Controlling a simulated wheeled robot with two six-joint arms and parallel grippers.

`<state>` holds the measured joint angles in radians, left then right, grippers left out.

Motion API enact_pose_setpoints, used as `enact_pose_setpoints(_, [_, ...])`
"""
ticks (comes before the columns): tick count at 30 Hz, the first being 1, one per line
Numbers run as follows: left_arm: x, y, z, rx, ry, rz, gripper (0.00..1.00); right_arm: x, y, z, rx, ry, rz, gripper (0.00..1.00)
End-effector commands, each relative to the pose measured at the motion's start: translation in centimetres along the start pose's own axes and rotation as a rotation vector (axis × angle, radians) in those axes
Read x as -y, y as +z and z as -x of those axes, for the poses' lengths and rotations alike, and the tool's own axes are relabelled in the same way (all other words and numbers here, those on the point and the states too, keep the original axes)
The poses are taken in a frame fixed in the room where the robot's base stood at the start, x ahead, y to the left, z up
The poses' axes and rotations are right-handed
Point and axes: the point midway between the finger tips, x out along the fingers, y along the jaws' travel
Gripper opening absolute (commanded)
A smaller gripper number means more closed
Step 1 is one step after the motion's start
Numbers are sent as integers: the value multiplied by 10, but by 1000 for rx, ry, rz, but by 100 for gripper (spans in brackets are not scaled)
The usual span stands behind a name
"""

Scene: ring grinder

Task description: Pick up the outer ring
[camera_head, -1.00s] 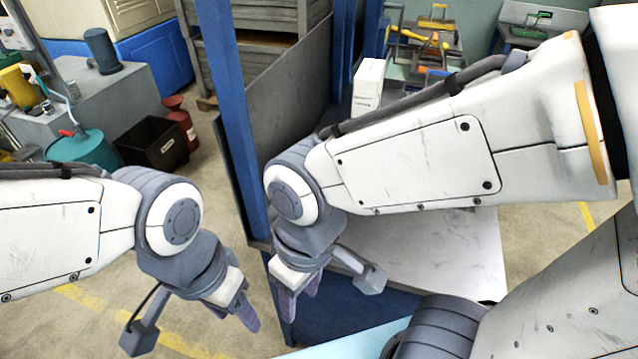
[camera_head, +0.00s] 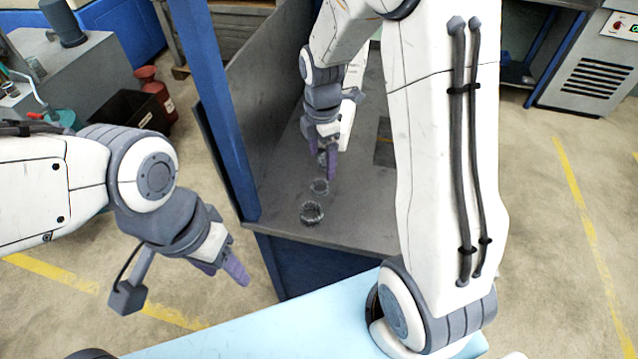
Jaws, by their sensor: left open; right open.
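Two dark metal rings lie on the grey bench top (camera_head: 350,222) in the head view. The nearer ring (camera_head: 312,213) looks larger; a smaller ring (camera_head: 320,187) lies just behind it. Neither is marked, so I cannot tell for certain which is the outer ring. My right gripper (camera_head: 328,168) is open, pointing down just behind and above the smaller ring, with nothing seen between its fingers. Whether a finger touches the ring is unclear. My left gripper (camera_head: 224,272) is open and empty, out over the floor left of the bench.
A blue post (camera_head: 212,110) and a dark side panel (camera_head: 262,95) bound the bench on its left. A white box-like object (camera_head: 350,105) stands partly hidden behind my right gripper. A light blue surface (camera_head: 250,335) lies in front. The bench around the rings is clear.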

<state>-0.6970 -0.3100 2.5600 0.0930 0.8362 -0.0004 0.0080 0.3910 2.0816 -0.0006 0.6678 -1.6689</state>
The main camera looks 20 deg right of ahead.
Motion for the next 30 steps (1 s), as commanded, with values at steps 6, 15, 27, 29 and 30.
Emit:
enact_pose_setpoints(6, [0, 0, 2, 0, 0, 0, 55, 1, -1, -34, -1, -6, 4, 94])
enact_pose_setpoints(15, [-1, 0, 9, 0, 0, 0, 55, -3, -3, -60, -1, -6, 3, 94])
enact_pose_setpoints(27, [-1, -1, 14, 0, 0, 0, 55, -7, -3, -96, 0, 0, 2, 94])
enact_pose_setpoints(29, [-1, -1, 14, 0, 0, 0, 55, -7, -3, -96, 0, 0, 2, 94])
enact_pose_setpoints(30, [-1, -1, 14, 0, 0, 0, 55, -7, -3, -96, 0, 0, 2, 94])
